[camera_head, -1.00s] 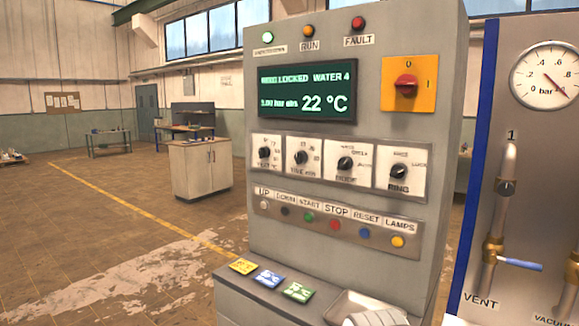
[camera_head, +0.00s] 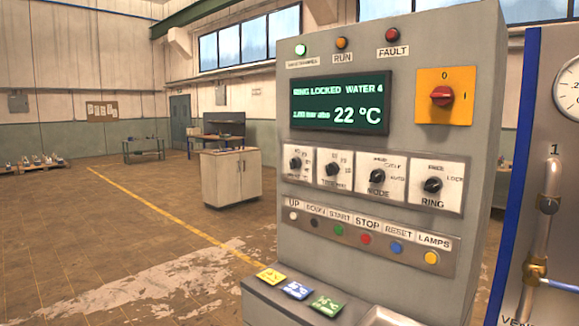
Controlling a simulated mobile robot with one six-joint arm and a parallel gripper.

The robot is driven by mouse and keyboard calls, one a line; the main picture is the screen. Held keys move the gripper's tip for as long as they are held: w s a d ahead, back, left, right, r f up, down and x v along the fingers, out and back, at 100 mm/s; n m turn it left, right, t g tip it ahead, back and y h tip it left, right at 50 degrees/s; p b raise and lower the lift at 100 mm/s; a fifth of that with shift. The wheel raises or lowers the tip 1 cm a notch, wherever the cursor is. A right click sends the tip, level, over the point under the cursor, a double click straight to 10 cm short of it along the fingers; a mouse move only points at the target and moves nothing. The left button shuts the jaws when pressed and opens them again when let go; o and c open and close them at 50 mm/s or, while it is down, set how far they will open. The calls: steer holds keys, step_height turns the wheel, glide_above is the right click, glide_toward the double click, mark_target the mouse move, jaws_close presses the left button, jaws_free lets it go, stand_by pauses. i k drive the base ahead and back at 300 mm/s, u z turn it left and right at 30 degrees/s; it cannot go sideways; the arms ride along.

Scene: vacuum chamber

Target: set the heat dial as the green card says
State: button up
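The heat dial (camera_head: 296,163) is the leftmost of several black knobs on white plates on the grey control cabinet. Its numbers and pointer direction are too small to read surely. The green card (camera_head: 326,305) lies on the cabinet's front ledge, right of a blue card (camera_head: 297,290) and a yellow card (camera_head: 271,276). Its white print is too small to read. The display (camera_head: 340,103) reads ring locked, water 4 and 22 °C. My gripper is not in view.
Other knobs, including mode (camera_head: 377,177) and ring (camera_head: 432,185), sit beside the heat dial. A row of coloured buttons (camera_head: 365,239) runs below. A red switch (camera_head: 442,96) is at upper right. A pipe (camera_head: 549,190) stands right of the cabinet.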

mark_target(295, 162)
steer(key=u, duration=0.7)
steer(key=k, duration=1.1)
steer(key=u, duration=1)
steer(key=i, duration=1.45)
steer(key=z, duration=1.4)
steer(key=i, duration=0.85)
steer(key=z, duration=0.5)
steer(key=k, duration=0.9)
steer(key=z, duration=0.15)
steer(key=i, duration=0.75)
